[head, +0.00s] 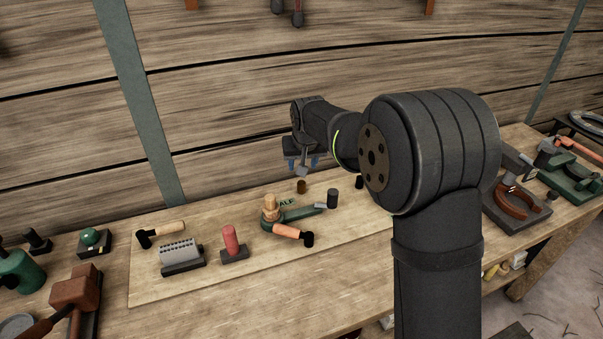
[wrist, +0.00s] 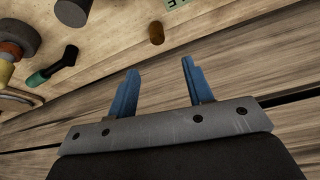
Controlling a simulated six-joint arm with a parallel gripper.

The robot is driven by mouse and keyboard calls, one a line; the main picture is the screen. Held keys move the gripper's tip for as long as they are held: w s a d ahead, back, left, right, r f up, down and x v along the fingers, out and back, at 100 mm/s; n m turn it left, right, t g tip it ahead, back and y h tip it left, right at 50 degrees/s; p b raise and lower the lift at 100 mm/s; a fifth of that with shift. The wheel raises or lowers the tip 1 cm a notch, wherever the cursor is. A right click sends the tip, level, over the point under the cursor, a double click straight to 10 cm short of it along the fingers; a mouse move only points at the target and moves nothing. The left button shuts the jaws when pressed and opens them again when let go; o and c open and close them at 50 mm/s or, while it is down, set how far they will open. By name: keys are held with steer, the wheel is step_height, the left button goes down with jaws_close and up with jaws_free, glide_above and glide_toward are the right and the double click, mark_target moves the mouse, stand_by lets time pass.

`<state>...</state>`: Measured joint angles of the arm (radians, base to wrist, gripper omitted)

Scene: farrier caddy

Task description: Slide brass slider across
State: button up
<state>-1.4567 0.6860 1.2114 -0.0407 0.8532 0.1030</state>
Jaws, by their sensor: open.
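A small brass-brown cylinder (head: 301,186), apparently the brass slider, stands on the light wooden board near its back edge. It also shows in the wrist view (wrist: 156,33), ahead of the fingertips and roughly in line with the gap between them. I cannot see a track or slot for it. My gripper (head: 302,164) hangs above and behind the brass piece, near the plank wall. In the wrist view its two blue fingers (wrist: 160,66) are spread apart with nothing between them, and they do not touch the brass piece.
A dark cylinder (head: 332,198) and a green tool (head: 303,213) sit close in front of the brass piece. The plank wall (head: 240,90) is close behind.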

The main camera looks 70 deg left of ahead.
steer(key=v, duration=0.4)
steer(key=shift+r, duration=0.1)
